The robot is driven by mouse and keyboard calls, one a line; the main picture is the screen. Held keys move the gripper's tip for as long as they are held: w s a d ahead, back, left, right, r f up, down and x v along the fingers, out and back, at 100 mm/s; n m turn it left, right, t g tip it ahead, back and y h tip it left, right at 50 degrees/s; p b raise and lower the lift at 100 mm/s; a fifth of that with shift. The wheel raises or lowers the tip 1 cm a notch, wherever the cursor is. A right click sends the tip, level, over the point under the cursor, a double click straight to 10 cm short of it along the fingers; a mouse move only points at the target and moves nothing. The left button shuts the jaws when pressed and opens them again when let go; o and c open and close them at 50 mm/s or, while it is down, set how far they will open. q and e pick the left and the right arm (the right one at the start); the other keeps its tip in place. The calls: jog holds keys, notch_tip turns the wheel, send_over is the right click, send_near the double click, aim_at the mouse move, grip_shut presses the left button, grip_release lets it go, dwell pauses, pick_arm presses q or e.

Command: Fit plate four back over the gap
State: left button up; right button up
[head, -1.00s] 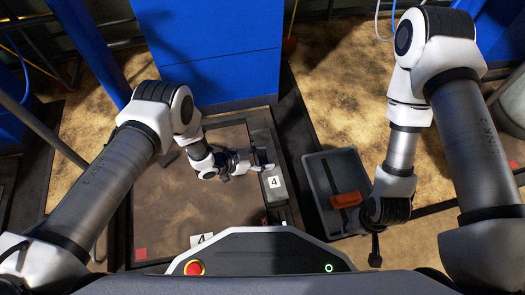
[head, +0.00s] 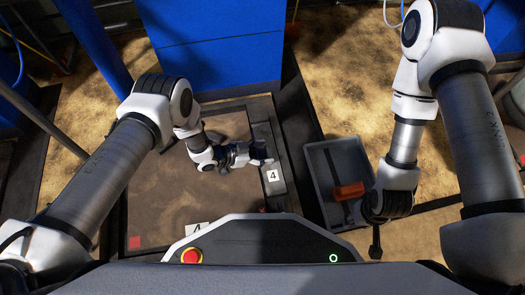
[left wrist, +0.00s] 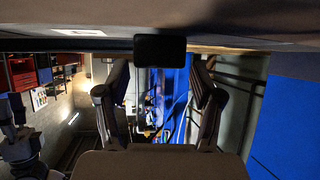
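A dark grey plate with a white "4" label (head: 276,187) lies along the right edge of the brown platform in the head view. A second white card marked 4 (head: 197,229) lies at the platform's front, partly hidden by my console. My left gripper (head: 263,156) reaches from the left to the plate's upper part; contact cannot be told. In the left wrist view its two fingers (left wrist: 160,115) stand wide apart, with a small black block (left wrist: 160,50) above the space between them. My right gripper (head: 375,243) hangs down beside the tray, its fingers dark and seen edge-on. No open gap is clearly visible.
A grey tray (head: 318,170) right of the platform holds an orange-handled tool (head: 349,191). A blue cabinet (head: 215,50) stands behind the platform. The brown platform's middle (head: 180,195) is clear apart from my left arm.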

pick_arm(q)
jog(key=shift+r, duration=0.1)
jog(key=shift+r+p, duration=0.35)
jog(key=shift+p, duration=0.1)
jog(key=shift+s+a+r+p, duration=0.2)
jog(key=shift+a+r+p, duration=0.35)
jog(key=shift+r+p, duration=0.05)
jog(key=shift+s+a+r+p, duration=0.2)
jog(key=shift+a+r+p, duration=0.3)
jog(key=shift+r+p, duration=0.05)
jog(key=p+v, duration=0.3)
jog(key=v, duration=0.6)
jog(key=shift+a+f+p, duration=0.2)
jog(key=shift+f+p, duration=0.05)
jog(key=shift+p, duration=0.1)
jog(key=shift+s, duration=0.1)
